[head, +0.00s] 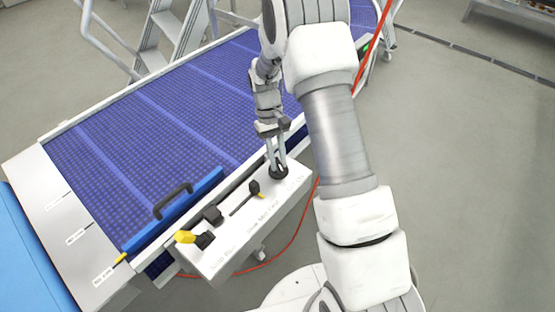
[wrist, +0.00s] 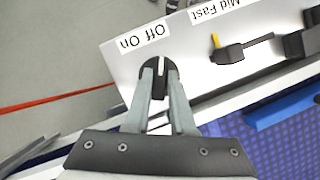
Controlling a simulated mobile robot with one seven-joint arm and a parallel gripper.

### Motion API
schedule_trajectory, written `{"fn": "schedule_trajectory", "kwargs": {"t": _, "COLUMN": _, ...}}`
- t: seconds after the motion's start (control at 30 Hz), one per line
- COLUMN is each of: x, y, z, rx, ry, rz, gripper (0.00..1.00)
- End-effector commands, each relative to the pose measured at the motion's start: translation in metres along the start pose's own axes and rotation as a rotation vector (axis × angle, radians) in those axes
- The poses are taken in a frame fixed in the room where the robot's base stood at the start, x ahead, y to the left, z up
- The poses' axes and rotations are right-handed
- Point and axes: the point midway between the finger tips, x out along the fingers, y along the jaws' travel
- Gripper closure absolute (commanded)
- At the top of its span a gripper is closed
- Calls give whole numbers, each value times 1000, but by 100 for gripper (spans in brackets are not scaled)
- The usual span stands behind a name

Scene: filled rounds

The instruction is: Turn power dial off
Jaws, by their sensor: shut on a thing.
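The power dial (wrist: 158,66) is a round black knob with a white pointer line, on the white control box (head: 245,215). In the wrist view it sits by the printed "Off On" label, and its line runs roughly between the jaws, up the picture. In the head view the dial (head: 279,172) is at the box's far right end. My gripper (wrist: 160,80) is shut on the dial, one finger on each side of it. I cannot tell exactly which word the line points to.
Beside the dial are a black lever with a yellow mark (head: 255,188) and a yellow-and-black switch (head: 186,237). A blue conveyor belt (head: 150,125) with a blue bar and black handle (head: 172,200) lies behind the box. A red cable (head: 290,240) runs along the floor.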

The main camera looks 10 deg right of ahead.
Motion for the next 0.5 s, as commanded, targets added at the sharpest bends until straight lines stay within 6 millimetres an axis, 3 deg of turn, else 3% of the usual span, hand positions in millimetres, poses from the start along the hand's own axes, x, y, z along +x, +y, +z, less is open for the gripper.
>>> {"fn": "schedule_trajectory", "kwargs": {"t": 0.5, "x": -1, "y": 0, "z": -1, "rx": 64, "ry": 4, "rz": -26, "gripper": 100}}
